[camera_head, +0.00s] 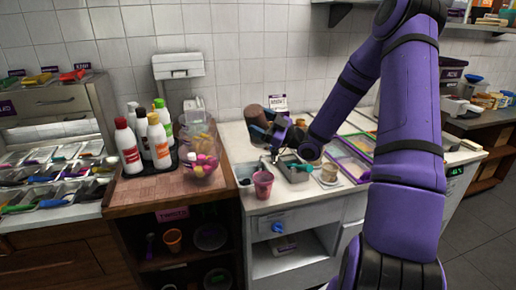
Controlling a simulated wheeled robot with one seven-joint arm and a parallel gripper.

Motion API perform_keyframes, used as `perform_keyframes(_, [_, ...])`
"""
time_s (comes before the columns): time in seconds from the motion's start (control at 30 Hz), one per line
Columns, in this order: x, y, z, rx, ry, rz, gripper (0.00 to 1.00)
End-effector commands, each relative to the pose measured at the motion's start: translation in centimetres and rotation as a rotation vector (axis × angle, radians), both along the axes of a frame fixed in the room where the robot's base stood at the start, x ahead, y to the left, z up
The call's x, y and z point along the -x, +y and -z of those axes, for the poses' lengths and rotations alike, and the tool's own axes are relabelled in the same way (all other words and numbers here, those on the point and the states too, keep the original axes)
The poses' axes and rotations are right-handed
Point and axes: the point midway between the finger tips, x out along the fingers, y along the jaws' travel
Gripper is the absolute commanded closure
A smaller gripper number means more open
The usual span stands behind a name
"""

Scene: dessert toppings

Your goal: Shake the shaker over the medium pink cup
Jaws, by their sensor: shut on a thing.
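The medium pink cup (263,184) stands upright near the front left edge of the white counter (290,200). My gripper (262,134) is behind and above the cup, at the end of my purple arm. It is shut on a brown, roughly cylindrical thing (256,116), which looks like the shaker and appears tilted. The dark fingers and the wrist hide part of it. The shaker shows above and behind the cup in the picture; whether it is straight over the cup's mouth I cannot tell.
Right of the cup are a grey metal tray (288,173) with a teal-handled scoop and a small tan cup (329,174). Coloured topping trays (349,160) lie farther right.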

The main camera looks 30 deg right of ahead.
Motion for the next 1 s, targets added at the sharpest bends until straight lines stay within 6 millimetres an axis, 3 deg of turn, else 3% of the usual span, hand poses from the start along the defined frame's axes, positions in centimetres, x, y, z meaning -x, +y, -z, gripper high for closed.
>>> perform_keyframes(0.37, [0.0,0.0,0.4,-0.001,0.001,0.0,0.61])
perform_keyframes(0.73, [0.0,0.0,7.0,-0.003,0.001,0.001,0.61])
perform_keyframes(1.0, [0.0,0.0,8.0,0.001,-0.002,0.0,0.61])
